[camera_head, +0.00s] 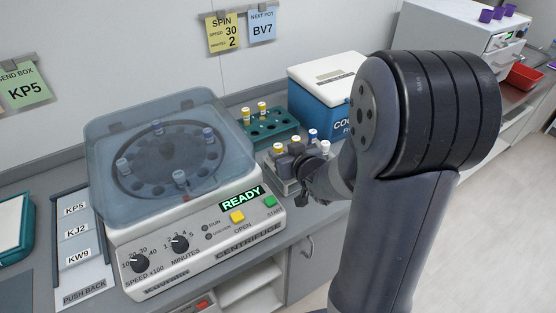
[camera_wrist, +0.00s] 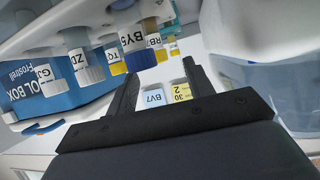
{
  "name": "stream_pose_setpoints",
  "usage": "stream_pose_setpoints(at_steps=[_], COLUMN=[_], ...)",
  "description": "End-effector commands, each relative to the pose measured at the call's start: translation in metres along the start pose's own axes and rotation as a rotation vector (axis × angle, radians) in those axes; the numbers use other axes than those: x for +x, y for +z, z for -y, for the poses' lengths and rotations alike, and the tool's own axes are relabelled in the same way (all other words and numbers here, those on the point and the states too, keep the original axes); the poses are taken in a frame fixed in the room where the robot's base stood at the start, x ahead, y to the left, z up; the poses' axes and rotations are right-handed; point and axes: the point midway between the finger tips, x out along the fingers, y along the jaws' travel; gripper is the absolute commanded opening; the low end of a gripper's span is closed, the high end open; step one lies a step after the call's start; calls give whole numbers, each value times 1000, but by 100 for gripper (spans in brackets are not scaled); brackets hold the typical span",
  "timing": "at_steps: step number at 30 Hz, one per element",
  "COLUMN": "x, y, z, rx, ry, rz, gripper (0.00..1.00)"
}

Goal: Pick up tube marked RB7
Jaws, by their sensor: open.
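The tube marked RB7 (camera_wrist: 154,40) shows in the wrist view near the top centre, with a white label and a yellow cap. The picture is upside down, so its cap points down. The tube marked BY5 (camera_wrist: 136,44), with a dark blue cap, is beside it on the left and nearer to the camera. My gripper (camera_wrist: 160,78) is open and empty, its two dark fingers apart below these tubes in the picture. In the head view my gripper (camera_head: 308,176) is at the front tube rack, where it partly hides the rack and tubes. I cannot tell which tube there is RB7.
Other labelled tubes, such as ZD (camera_wrist: 82,58), stand close by in the wrist view. A teal rack (camera_head: 262,128) with two yellow-capped tubes is behind. The centrifuge (camera_head: 190,225), lid closed, is left; a blue cool box (camera_head: 318,98) stands behind.

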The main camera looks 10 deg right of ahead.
Motion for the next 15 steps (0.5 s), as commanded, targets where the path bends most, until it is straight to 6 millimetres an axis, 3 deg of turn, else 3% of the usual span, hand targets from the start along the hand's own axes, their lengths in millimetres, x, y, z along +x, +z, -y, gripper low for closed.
stream_pose_setpoints(at_steps=[9,15], x=[35,39], y=[0,0], z=[-1,-2], rx=[0,1], ry=[-1,1], rz=[1,0], gripper=[50,50])
